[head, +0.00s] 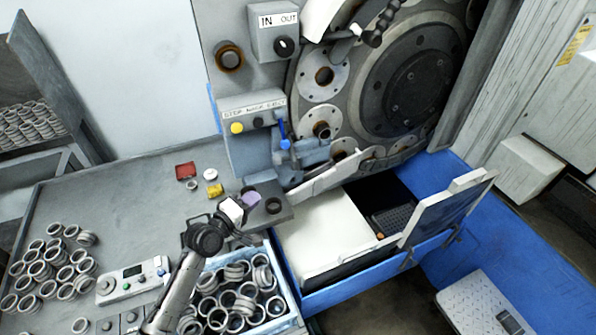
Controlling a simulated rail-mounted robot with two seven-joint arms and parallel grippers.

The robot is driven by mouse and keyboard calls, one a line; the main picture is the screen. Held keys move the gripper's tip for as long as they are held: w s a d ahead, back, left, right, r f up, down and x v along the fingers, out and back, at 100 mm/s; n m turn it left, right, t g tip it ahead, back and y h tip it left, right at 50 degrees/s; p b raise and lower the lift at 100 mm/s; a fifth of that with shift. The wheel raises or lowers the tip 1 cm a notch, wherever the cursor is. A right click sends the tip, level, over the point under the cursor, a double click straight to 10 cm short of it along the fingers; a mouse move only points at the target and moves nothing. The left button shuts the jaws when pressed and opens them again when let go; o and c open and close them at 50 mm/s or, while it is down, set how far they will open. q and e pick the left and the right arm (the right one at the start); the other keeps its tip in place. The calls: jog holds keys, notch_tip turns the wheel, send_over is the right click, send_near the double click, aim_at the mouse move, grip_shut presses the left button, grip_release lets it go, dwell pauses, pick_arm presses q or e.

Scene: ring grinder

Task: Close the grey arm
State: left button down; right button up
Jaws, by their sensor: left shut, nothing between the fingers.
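The ring grinder (420,85) fills the upper right, with a large dark round plate. Below its dial, a long light-grey arm (325,180) slants up to the right from beside the dark pad; I take it as the grey arm. A small grey clamp unit with a blue lever (284,130) sits just above it. My left gripper (247,203) is shut and empty, over the table's right edge, left of the grey arm and apart from it. A pale purple patch shows at its fingertips. My right gripper is out of view.
A blue crate of metal rings (292,322) stands below my left gripper. Loose rings (50,265) and a button box (133,282) lie on the table. A raised grey flap (450,207) stands on the right. A button panel (250,108) sits above.

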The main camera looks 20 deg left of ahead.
pick_arm(q)
jog(key=r+n+t, duration=0.1)
jog(key=r+n, duration=0.1)
jog(key=n, duration=0.1)
jog(key=b, duration=0.1)
send_near(292, 164)
jog(key=w+a, duration=0.2)
jog(key=w, duration=0.3)
jog(key=d, duration=0.1)
jog(key=w+d, duration=0.1)
jog(key=shift+d+f+p, duration=0.15)
jog(key=shift+d+p, duration=0.1)
jog(key=shift+p, duration=0.05)
jog(key=shift+w+d, duration=0.3)
jog(key=shift+d, duration=0.35)
